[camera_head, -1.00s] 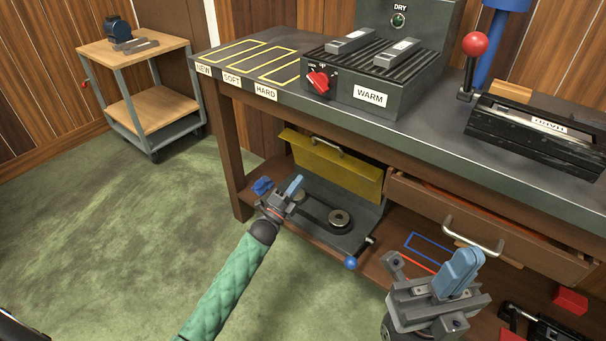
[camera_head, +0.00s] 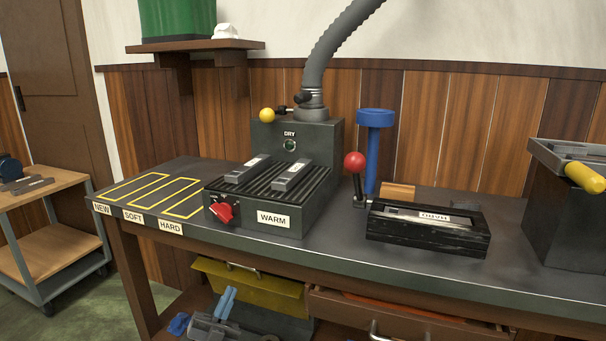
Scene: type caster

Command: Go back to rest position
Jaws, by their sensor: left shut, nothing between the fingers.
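My left gripper (camera_head: 227,300) shows at the bottom edge, left of centre. Its light blue fingers point up and are together, with nothing between them. My right gripper is out of the picture.
The bench (camera_head: 430,270) fills the middle. On it stand a dark WARM heater (camera_head: 272,200) with two grey bars and a black press-like fixture (camera_head: 427,228) with a red-knobbed lever. A wooden drawer (camera_head: 400,318) is below. A cart (camera_head: 45,240) stands at left, with green floor beside it.

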